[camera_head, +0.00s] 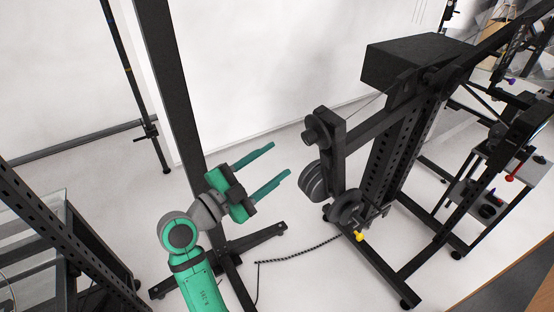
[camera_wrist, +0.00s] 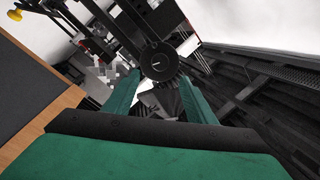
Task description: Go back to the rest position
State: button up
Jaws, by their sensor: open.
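My gripper (camera_head: 282,161) is green with a dark body, and its two long fingers are spread apart. In the head view it is held in the air, pointing up and to the right, with nothing between the fingers. The wrist view shows both green fingers (camera_wrist: 160,98) from behind, with a round dark disc on the machine seen beyond them. The black machine frame (camera_head: 392,140) with its grey wheels (camera_head: 314,182) stands to the right of my gripper, apart from it in the head view.
A black upright post (camera_head: 172,80) stands behind my arm. A yellow knob (camera_head: 360,237) sits low on the machine. A rack with a red part (camera_head: 511,178) is at the far right. A wooden edge (camera_head: 535,285) shows at bottom right. White floor lies between.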

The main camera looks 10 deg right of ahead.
dwell(0.3)
notch_tip(320, 180, down, 15)
jog(key=a+n+t+y, duration=0.2)
jog(key=n+t+y, duration=0.3)
jog(key=n, duration=0.5)
jog(key=s+a+f+n+y, duration=0.3)
jog(key=s+f+n+y, duration=0.35)
jog(key=s+f, duration=0.45)
jog(key=s+a+f+n+y, duration=0.2)
jog(key=s+f, duration=0.1)
jog(key=s, duration=0.4)
jog(key=s+a+f+n+y, duration=0.2)
jog(key=s+f+n, duration=0.15)
jog(key=s, duration=0.35)
jog(key=v, duration=1.4)
jog(key=shift+d+r+m+t+y, duration=0.15)
jog(key=shift+r+m+t+y, duration=0.2)
jog(key=shift+r, duration=0.1)
jog(key=shift+c, duration=0.6)
